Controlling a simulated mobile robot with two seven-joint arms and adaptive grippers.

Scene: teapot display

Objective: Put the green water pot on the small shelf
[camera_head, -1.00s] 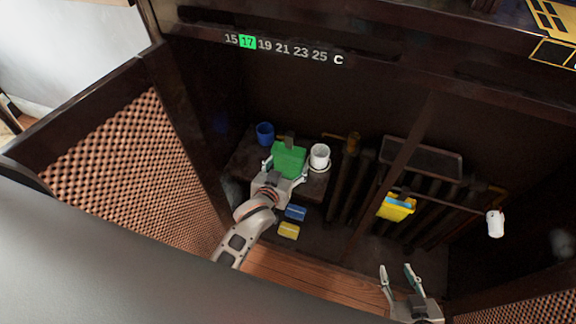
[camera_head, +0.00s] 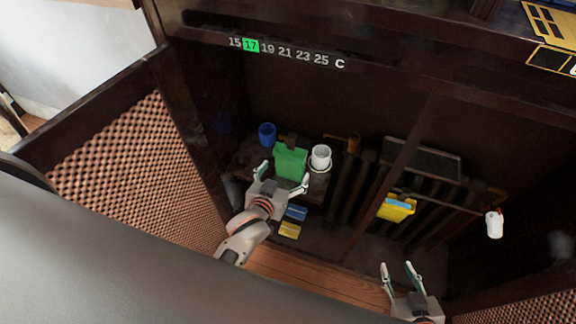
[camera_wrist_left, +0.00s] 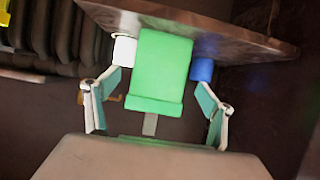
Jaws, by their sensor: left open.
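The green water pot (camera_head: 290,161) stands on the small shelf (camera_head: 318,186), between a blue cup and a white cup. It also shows in the left wrist view (camera_wrist_left: 160,72), where the picture is turned over. My left gripper (camera_head: 283,176) is open in front of the pot, with its fingers spread wide to either side. In the left wrist view, its fingertips (camera_wrist_left: 155,97) are apart from the pot. My right gripper (camera_head: 400,270) is open and empty at the lower right.
The blue cup (camera_head: 267,134) and white cup (camera_head: 320,157) flank the pot closely. A blue sponge (camera_head: 296,213) and yellow sponge (camera_head: 289,231) lie below the shelf. A radiator (camera_head: 352,195) and a yellow holder (camera_head: 396,208) are to the right. A lattice door (camera_head: 130,180) bounds the left.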

